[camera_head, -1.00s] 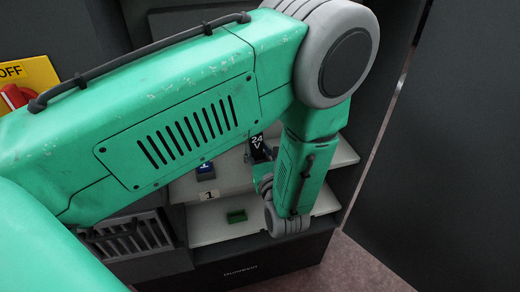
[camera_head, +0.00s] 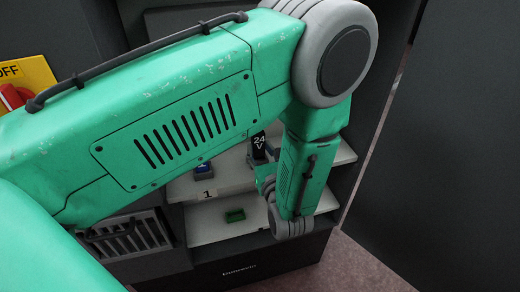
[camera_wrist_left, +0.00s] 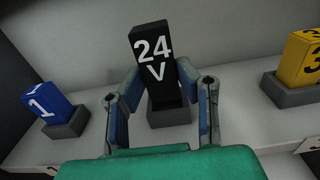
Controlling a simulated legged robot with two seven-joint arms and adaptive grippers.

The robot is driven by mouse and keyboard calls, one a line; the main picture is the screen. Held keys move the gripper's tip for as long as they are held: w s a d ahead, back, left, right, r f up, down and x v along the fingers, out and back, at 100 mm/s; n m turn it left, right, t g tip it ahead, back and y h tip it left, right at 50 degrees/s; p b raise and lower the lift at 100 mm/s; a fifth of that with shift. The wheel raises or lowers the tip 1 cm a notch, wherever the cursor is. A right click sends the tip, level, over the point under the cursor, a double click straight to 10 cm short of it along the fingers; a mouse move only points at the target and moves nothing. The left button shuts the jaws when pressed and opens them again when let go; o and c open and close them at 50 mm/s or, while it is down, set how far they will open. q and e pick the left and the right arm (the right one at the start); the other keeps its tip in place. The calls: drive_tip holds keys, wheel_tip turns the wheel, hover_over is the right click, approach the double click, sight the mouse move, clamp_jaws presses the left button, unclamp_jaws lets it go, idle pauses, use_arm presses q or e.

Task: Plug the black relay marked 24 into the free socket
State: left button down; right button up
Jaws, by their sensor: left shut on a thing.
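The black relay (camera_wrist_left: 152,52) bears a white "24 V" and leans slightly in the left wrist view. It also shows beside my forearm in the head view (camera_head: 258,152). My left gripper (camera_wrist_left: 159,78) is shut on it, with one finger on each side. A grey socket (camera_wrist_left: 168,117) lies below and behind the relay in the wrist view. The relay's lower end overlaps this socket, and I cannot tell whether it is inside or in front of it. My right gripper is not in view.
A blue relay marked 1 (camera_wrist_left: 41,106) sits in a grey socket at left. A yellow relay marked 3 (camera_wrist_left: 303,57) sits in another at right. A dark wall stands at right.

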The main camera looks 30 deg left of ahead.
sight(260, 162)
use_arm(q)
drive_tip(key=shift+f+b, duration=1.25)
drive_tip(key=shift+f, duration=0.3)
drive_tip(key=c, duration=1.1)
unclamp_jaws()
drive_tip(key=shift+s+d, duration=0.1)
drive_tip(key=shift+d, duration=0.1)
drive_tip(key=v, duration=1.1)
drive_tip(key=shift+s+d, duration=0.15)
drive_tip(key=shift+d, duration=0.15)
